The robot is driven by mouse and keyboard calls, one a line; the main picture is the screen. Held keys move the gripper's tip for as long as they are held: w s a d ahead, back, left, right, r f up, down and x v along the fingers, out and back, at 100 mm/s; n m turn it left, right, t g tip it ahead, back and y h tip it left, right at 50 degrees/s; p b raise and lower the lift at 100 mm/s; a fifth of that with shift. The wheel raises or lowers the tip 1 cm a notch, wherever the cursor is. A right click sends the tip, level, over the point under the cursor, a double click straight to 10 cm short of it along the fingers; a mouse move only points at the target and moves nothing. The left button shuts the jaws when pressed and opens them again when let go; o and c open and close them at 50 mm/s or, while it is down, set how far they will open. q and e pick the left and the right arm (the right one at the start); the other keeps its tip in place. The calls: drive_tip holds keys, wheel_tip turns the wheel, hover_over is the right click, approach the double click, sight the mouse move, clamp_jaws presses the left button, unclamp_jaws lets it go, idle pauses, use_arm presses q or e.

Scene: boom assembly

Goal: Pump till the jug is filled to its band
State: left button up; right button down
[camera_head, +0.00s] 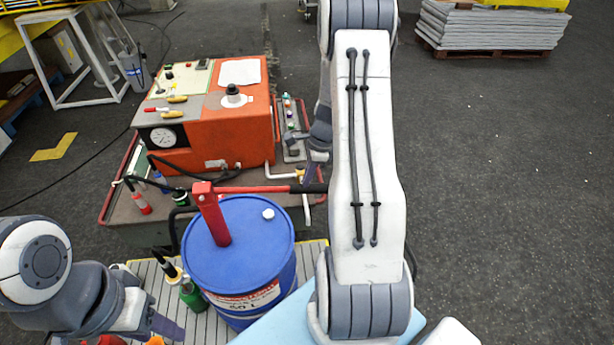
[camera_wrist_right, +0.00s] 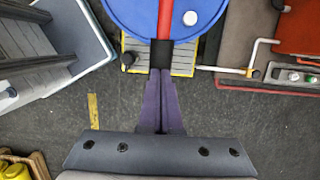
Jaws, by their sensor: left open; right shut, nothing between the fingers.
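A blue drum (camera_head: 238,262) stands on a slatted stand, with a red hand pump (camera_head: 212,218) on its lid. The pump's red lever (camera_head: 262,189) reaches right to a black grip (camera_head: 318,188). My right gripper (camera_head: 318,154) is shut and empty by the grip. In the right wrist view, its fingertips (camera_wrist_right: 160,76) meet or overlap the end of the black grip (camera_wrist_right: 161,56); I cannot tell whether they touch. My left gripper (camera_head: 167,326) is open, low on the left near the drum. I cannot make out the jug or its band; a small green container (camera_head: 192,295) stands beside the drum.
An orange machine (camera_head: 225,125) sits on a low bench behind the drum, with small bottles and hoses in front. A light blue bin (camera_wrist_right: 90,50) stands left in the right wrist view. The dark floor (camera_head: 500,200) on the right is clear.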

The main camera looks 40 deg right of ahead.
drive_tip(key=w+a+p+v, duration=0.1)
drive_tip(key=a+p+v, duration=0.1)
drive_tip(key=p+v, duration=0.6)
drive_tip(key=w+a+r+p+v, duration=0.1)
drive_tip(key=p+v, duration=0.7)
drive_tip(key=v, duration=0.2)
drive_tip(key=shift+a+r+p, duration=0.15)
drive_tip(key=shift+a+p, duration=0.15)
drive_tip(key=shift+p, duration=0.1)
drive_tip(key=shift+w, duration=0.1)
drive_tip(key=d+b+x, duration=0.1)
drive_tip(key=b+x, duration=0.3)
drive_tip(key=x, duration=0.2)
drive_tip(key=s+d+b+x, duration=0.1)
drive_tip(key=b+x, duration=0.4)
drive_tip(key=x, duration=0.2)
drive_tip(key=s+d+f+b+x, duration=0.1)
drive_tip(key=d+b+x, duration=0.1)
drive_tip(key=b+x, duration=0.3)
drive_tip(key=shift+s+a+f, duration=0.15)
drive_tip(key=shift+f, duration=0.55)
drive_tip(key=shift+r, duration=0.45)
drive_tip(key=w+a+p+v, duration=0.1)
drive_tip(key=a+p+v, duration=0.1)
drive_tip(key=p+v, duration=0.6)
drive_tip(key=w+a+r+p+v, duration=0.1)
drive_tip(key=p+v, duration=0.7)
drive_tip(key=v, duration=0.2)
drive_tip(key=shift+a+r, duration=0.25)
drive_tip(key=shift+a, duration=0.05)
